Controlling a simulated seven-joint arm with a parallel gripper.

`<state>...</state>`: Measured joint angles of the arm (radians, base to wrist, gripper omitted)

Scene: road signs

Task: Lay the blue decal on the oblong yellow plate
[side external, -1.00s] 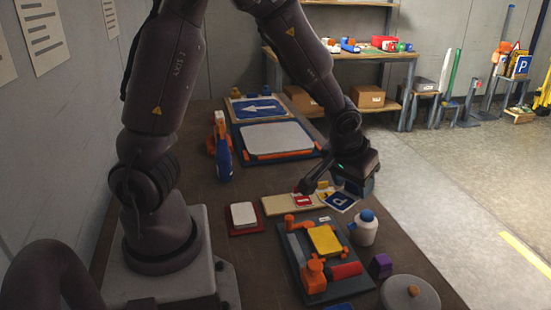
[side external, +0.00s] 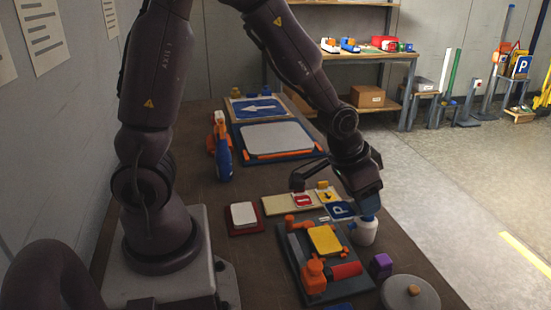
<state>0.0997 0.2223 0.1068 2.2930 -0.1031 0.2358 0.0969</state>
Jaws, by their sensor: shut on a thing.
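The blue decal (side external: 341,210) carries a white P and sits at the end of my gripper (side external: 358,205), which is shut on it. The fingertips are partly hidden, and the decal appears tilted above the bench. The yellow plate (side external: 325,240) lies below and slightly left of the decal, on a dark blue-grey fixture board (side external: 293,245) with orange clamps. Decal and plate appear apart in the side view. The yellow plate's top is bare.
A pale strip (side external: 280,205) holds a red decal (side external: 302,200) and a yellow decal (side external: 326,196). A white bottle with a blue cap (side external: 364,232) stands close right of my gripper. A purple block (side external: 381,262), a round grey lid (side external: 409,294) and a spray bottle (side external: 223,150) stand around.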

